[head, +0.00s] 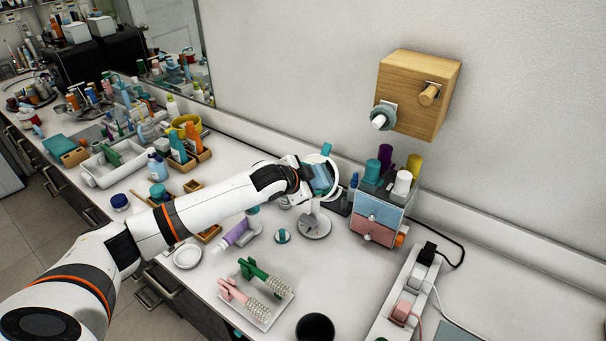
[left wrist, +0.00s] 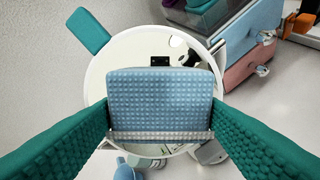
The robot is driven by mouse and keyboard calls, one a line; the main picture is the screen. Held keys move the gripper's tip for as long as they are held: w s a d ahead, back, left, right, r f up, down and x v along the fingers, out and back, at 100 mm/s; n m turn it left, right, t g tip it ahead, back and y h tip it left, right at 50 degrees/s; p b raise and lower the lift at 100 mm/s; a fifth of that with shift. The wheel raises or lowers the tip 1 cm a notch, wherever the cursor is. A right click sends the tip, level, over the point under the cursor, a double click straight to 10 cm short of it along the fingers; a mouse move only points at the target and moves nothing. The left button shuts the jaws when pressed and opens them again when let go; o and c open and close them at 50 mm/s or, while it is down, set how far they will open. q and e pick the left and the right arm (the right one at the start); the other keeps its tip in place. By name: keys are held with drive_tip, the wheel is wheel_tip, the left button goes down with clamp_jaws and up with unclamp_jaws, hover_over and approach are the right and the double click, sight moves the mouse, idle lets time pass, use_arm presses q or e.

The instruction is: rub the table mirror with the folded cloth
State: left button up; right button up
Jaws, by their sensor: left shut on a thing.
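The table mirror (head: 337,174) is round with a white rim and stands upright on a round base (head: 315,229) near the back of the counter. My left gripper (head: 306,180) is in front of its face. In the left wrist view my left gripper (left wrist: 160,114) has teal, bumpy fingers shut on the two sides of the folded cloth (left wrist: 160,92). The cloth is blue and textured with a pale stripe along its near edge. It covers the middle and lower part of the mirror glass (left wrist: 135,48). Whether it touches the glass is not clear. My right gripper is out of view.
A drawer box (head: 377,215) with several cups on top stands right of the mirror. A tray (head: 257,297) with brushes, a purple tube (head: 236,234) and a dark cup (head: 315,327) are in front. A power strip (head: 398,296) lies at the right. Bottles and trays crowd the left.

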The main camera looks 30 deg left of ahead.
use_arm(q)
drive_tip(key=shift+s+d, duration=0.1)
drive_tip(key=shift+d, duration=0.5)
drive_tip(key=shift+p, duration=0.45)
drive_tip(key=shift+w+a+p, duration=0.2)
drive_tip(key=shift+a, duration=0.85)
drive_tip(key=shift+w+a+p, duration=0.2)
drive_tip(key=shift+a, duration=0.8)
drive_tip(key=p+v, duration=0.5)
drive_tip(key=shift+s+r, duration=0.2)
drive_tip(key=shift+s, duration=0.15)
drive_tip(key=shift+s, duration=0.1)
